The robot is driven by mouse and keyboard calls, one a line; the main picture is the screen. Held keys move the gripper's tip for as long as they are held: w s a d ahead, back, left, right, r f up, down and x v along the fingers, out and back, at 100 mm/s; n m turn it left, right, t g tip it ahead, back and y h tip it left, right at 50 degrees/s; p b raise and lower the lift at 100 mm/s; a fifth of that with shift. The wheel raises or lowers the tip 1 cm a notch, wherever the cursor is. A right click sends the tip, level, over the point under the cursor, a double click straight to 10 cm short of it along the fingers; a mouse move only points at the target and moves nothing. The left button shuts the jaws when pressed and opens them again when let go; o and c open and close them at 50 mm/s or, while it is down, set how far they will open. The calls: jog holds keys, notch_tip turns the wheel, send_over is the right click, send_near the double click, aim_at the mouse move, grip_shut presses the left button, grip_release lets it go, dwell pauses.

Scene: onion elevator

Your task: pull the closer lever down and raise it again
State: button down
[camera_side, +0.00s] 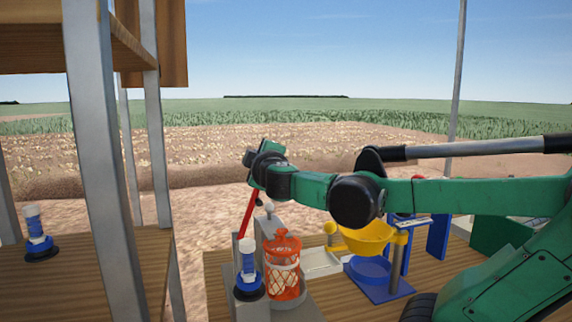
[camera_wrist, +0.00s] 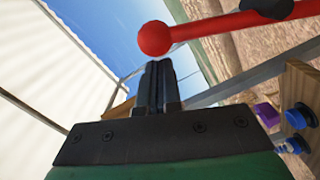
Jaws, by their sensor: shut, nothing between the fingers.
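A red lever (camera_side: 247,213) rises steeply from a grey stand in the side view, leaning a little to the right at its top. In the wrist view the red lever (camera_wrist: 225,25) has a round red knob at its end, just beyond my fingertips. My gripper (camera_wrist: 156,66) is shut and empty, its two dark fingers together. I cannot tell whether they touch the knob. In the side view my gripper (camera_side: 250,158) is at the lever's upper end, which my wrist partly hides.
An orange mesh container (camera_side: 284,270) stands beside the lever. A blue-and-white bottle-like piece (camera_side: 248,261) is in front. A yellow bowl (camera_side: 365,238) and blue stand (camera_side: 388,287) are to the right. Metal posts and a wooden shelf (camera_side: 95,45) stand left. Open air surrounds my gripper above the table.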

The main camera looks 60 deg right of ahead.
jog(key=s+d+f+m, duration=0.5)
jog(key=s+d, duration=0.1)
jog(key=shift+s+d+f, duration=0.25)
jog(key=shift+s+d, duration=0.1)
dwell(0.6)
